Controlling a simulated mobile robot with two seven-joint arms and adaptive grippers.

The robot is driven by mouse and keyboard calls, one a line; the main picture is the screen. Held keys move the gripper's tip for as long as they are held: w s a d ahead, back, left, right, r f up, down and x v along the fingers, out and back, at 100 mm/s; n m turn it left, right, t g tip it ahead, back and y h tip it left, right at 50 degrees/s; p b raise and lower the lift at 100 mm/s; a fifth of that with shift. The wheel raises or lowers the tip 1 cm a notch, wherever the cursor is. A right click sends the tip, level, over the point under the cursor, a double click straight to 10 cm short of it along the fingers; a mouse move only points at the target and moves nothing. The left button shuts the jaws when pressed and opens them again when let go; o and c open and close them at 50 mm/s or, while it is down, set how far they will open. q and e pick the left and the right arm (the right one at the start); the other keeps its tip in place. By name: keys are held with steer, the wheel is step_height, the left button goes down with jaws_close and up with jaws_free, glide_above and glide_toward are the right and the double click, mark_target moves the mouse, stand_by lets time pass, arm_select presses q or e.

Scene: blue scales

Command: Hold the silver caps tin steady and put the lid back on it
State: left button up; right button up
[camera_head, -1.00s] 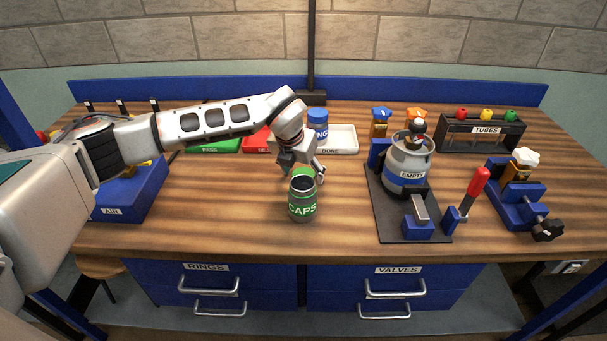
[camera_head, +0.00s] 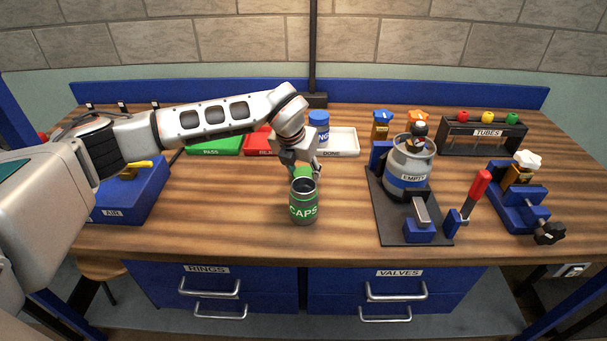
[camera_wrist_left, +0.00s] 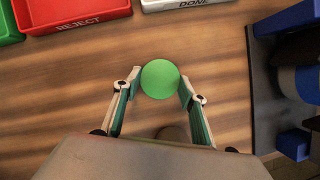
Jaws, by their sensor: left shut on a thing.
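The silver caps tin (camera_head: 303,211) stands upright on the bench with a green CAPS band and its dark mouth open. The round green lid (camera_wrist_left: 160,79) is between the fingertips of my left gripper (camera_wrist_left: 160,88), which is shut on it. In the head view the lid (camera_head: 300,172) shows just behind and above the tin's rim, off the tin; the exact gap cannot be told. In the wrist view a dull round shape, probably the tin, shows partly below the lid, cut off by my gripper's body. My right gripper is not in view.
Behind are a green PASS tray (camera_head: 215,146), a red REJECT tray (camera_head: 256,142), a white DONE tray (camera_head: 345,141) and a blue-lidded tin (camera_head: 319,125). A grey EMPTY canister (camera_head: 410,165) stands on a dark plate to the right. Bench in front is clear.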

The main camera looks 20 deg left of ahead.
mark_target(304, 175)
arm_select(q)
step_height(304, 175, up, 19)
steer(key=b, duration=0.1)
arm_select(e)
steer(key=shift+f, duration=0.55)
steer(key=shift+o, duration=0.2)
